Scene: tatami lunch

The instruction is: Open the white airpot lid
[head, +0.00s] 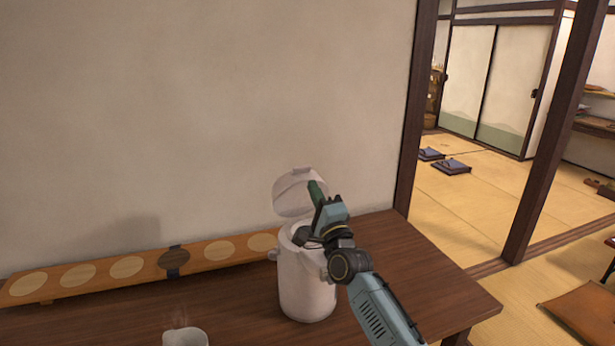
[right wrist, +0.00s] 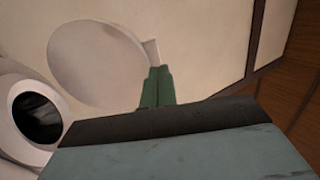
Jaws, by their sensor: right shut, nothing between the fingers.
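The white airpot (head: 306,283) stands upright on the dark wooden table. Its lid (head: 294,194) is raised and stands up at the back of the pot. In the right wrist view the lid (right wrist: 96,62) is a pale disc and the pot's dark round opening (right wrist: 38,116) is uncovered. My right gripper (head: 316,188) is shut and empty, with its green fingertips at the right side of the raised lid. In the right wrist view the fingertips (right wrist: 157,86) are close to the lid's edge; I cannot tell whether they touch it. My left gripper is not in view.
A long wooden board (head: 100,270) with round pale discs lies along the wall, left of the airpot. A steaming white cup (head: 186,337) is at the front left. The dark table (head: 430,285) is clear to the right. A dark post (head: 420,110) edges the wall.

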